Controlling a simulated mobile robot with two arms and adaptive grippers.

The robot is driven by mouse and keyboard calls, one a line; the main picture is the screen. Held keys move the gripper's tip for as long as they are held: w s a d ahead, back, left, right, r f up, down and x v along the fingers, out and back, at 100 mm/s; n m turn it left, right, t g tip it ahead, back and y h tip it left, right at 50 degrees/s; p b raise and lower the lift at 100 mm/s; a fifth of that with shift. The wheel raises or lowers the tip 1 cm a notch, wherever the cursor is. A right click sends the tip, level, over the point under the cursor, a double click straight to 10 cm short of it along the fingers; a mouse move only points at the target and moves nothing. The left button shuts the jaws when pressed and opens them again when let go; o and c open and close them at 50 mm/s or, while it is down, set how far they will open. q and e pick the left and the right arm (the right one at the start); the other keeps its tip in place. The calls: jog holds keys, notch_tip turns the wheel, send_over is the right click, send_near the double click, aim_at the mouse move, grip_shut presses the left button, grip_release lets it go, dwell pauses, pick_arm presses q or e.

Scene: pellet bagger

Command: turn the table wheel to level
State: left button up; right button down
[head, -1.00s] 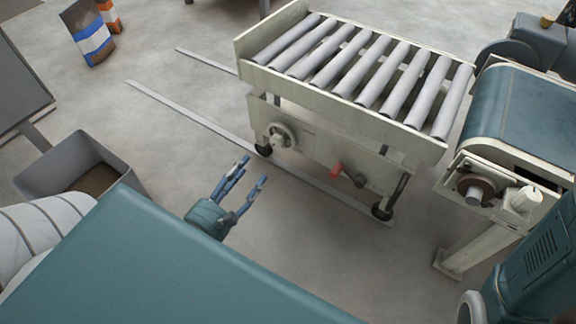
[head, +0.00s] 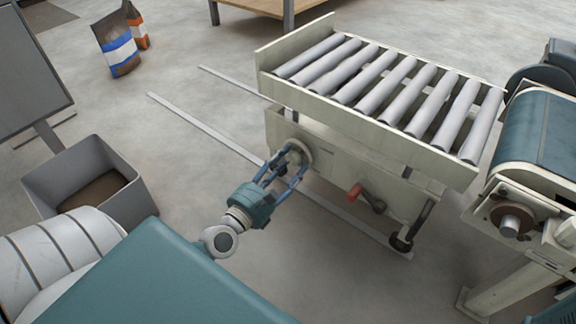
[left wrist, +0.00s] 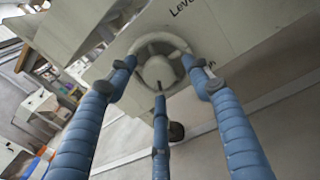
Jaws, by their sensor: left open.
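The table wheel (head: 296,153) is a pale round handwheel on the side panel of the roller table (head: 345,182). It also shows in the left wrist view (left wrist: 159,44), with a grey hub and part of a printed label beside it. My left gripper (head: 287,160) is open, its blue fingers spread at the wheel and partly covering it in the head view. In the left wrist view two fingertips lie at either side of the rim and a third lies below the hub. I cannot tell whether they touch it. My right gripper is not in view.
A belt conveyor (head: 540,135) stands at the right. A grey bin (head: 85,170) is at the left. Floor rails (head: 205,128) run under the table.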

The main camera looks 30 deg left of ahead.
pick_arm(q)
jog(key=shift+w, duration=0.15)
jog(key=c, duration=1.1)
jog(key=shift+m, duration=0.3)
jog(key=shift+c, duration=0.2)
